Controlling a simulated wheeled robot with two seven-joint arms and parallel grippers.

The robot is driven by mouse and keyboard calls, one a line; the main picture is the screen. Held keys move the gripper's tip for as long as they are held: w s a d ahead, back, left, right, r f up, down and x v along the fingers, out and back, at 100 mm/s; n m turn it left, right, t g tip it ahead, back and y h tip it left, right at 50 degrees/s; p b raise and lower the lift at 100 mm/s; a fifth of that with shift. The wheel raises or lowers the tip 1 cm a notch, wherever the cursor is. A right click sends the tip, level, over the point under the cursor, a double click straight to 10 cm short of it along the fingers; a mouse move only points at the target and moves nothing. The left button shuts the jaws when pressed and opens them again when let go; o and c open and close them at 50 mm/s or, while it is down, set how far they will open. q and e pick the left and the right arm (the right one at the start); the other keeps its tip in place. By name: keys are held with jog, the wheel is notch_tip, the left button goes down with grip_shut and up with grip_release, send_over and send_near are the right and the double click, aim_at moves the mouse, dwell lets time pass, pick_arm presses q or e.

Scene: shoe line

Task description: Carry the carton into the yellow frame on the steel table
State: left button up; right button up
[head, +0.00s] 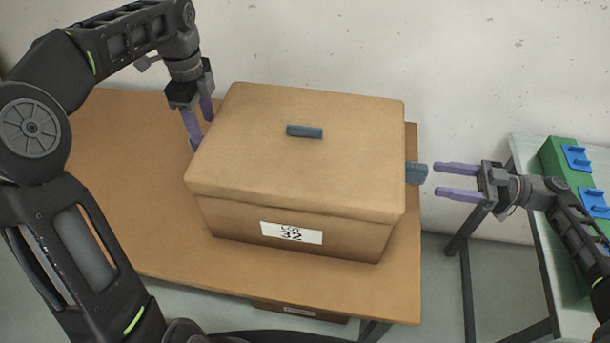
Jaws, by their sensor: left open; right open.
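The carton (300,150) is a closed brown box with a dark blue-grey handle on its lid and a white label reading 32 on its front. It sits on a wooden-topped table. A blue-grey side handle (416,173) sticks out on its right, and part of another shows on its left. My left gripper (199,125) is open at the carton's left side, fingers pointing down by the left handle; contact is unclear. My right gripper (437,180) is open and empty, just right of the right handle, fingers pointing at it. No yellow frame is in view.
The wooden table (120,190) has bare top to the left and front of the carton. At the right stands a pale-topped table (535,190) with a green tray (560,165) holding blue parts. A gap separates the two tables. A white wall is behind.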

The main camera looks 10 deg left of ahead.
aim_at(412, 174)
pick_arm(q)
jog(key=shift+f, duration=0.15)
pick_arm(e)
jog(key=shift+a, duration=0.1)
pick_arm(q)
jog(key=shift+f, duration=3.8)
pick_arm(e)
jog(key=shift+a, duration=3.85)
pick_arm(q)
grip_shut()
pick_arm(e)
grip_shut()
pick_arm(q)
jog(key=shift+r, duration=0.15)
